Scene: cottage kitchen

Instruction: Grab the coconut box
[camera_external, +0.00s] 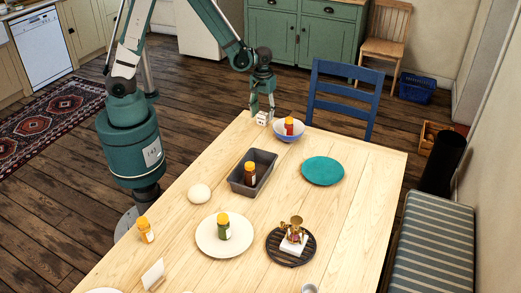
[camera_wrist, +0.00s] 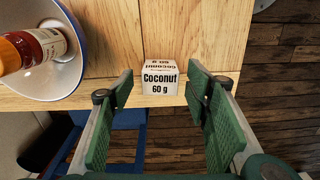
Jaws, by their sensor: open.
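The coconut box (camera_wrist: 160,84) is a small white box with black "Coconut 60 g" lettering. In the wrist view it sits at the table's edge, ahead of my open fingers and in line with the gap between them. In the external view the box (camera_external: 262,118) is at the table's far edge, beside a bowl. My gripper (camera_wrist: 160,95) is open and empty, with a green finger on each side. In the external view my gripper (camera_external: 262,106) is just above the box, partly overlapping it.
A white-and-blue bowl (camera_wrist: 70,85) holding a bottle (camera_wrist: 35,48) stands close left of the box in the wrist view. A blue chair (camera_external: 345,92) is at the table's far side. A dark tray (camera_external: 238,185) and a teal plate (camera_external: 322,163) are on the table (camera_external: 180,240).

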